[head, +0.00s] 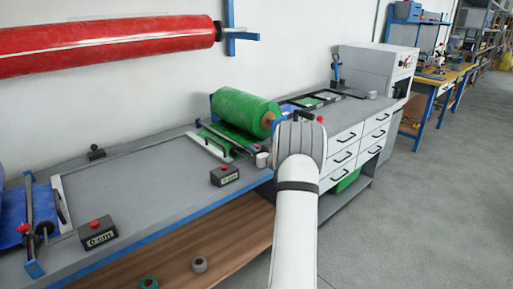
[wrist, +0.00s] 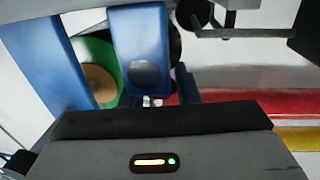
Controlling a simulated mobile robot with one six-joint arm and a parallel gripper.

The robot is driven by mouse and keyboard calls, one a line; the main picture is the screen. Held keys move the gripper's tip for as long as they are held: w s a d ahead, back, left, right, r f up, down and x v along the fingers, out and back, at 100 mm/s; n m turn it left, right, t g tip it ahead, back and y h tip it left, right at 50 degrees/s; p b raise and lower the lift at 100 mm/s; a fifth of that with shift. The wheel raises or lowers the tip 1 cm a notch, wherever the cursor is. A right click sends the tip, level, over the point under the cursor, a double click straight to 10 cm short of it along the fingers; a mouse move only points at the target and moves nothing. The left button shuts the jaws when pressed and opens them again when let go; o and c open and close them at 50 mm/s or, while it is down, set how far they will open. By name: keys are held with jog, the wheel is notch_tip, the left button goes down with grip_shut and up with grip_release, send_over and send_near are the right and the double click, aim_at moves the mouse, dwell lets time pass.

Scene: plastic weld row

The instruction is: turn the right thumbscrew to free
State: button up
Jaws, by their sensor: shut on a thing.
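My gripper (head: 297,140) is at the right end of the green roll (head: 245,108) in the head view, with its body hiding its fingertips. In the wrist view, small pale tips (wrist: 152,101) show just past the gripper's dark edge, close together in front of a blue post (wrist: 138,30). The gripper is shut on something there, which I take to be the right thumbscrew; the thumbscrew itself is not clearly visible. A dark round spot (wrist: 145,74) lies on the blue post. The green roll's brown core (wrist: 99,82) shows left of that post.
A second blue post (wrist: 45,60) stands left in the wrist view. A red roll (head: 110,45) hangs on the wall. White drawers (head: 350,150) are to the right. The right floor is clear.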

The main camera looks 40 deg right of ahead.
jog(key=n+y+p, duration=0.1)
jog(key=n+y, duration=0.1)
jog(key=y, duration=0.2)
jog(key=n+g+y+p, duration=0.1)
jog(key=n+y+p, duration=0.1)
jog(key=n+y, duration=0.1)
jog(key=shift+d+y, duration=0.1)
jog(key=shift+y, duration=0.3)
jog(key=n+g+y, duration=0.3)
jog(key=y, duration=0.1)
jog(key=shift+f+y, duration=0.1)
jog(key=shift+y, duration=0.2)
jog(key=shift+n+g+y, duration=0.6)
jog(key=shift+n+y, duration=0.1)
jog(key=shift+n, duration=0.1)
jog(key=shift+n+g+y, duration=0.3)
jog(key=shift+g, duration=0.1)
jog(key=o, duration=0.9)
jog(key=shift+o, duration=0.2)
jog(key=v, duration=0.7)
jog(key=shift+s+d, duration=0.2)
jog(key=shift+s, duration=0.05)
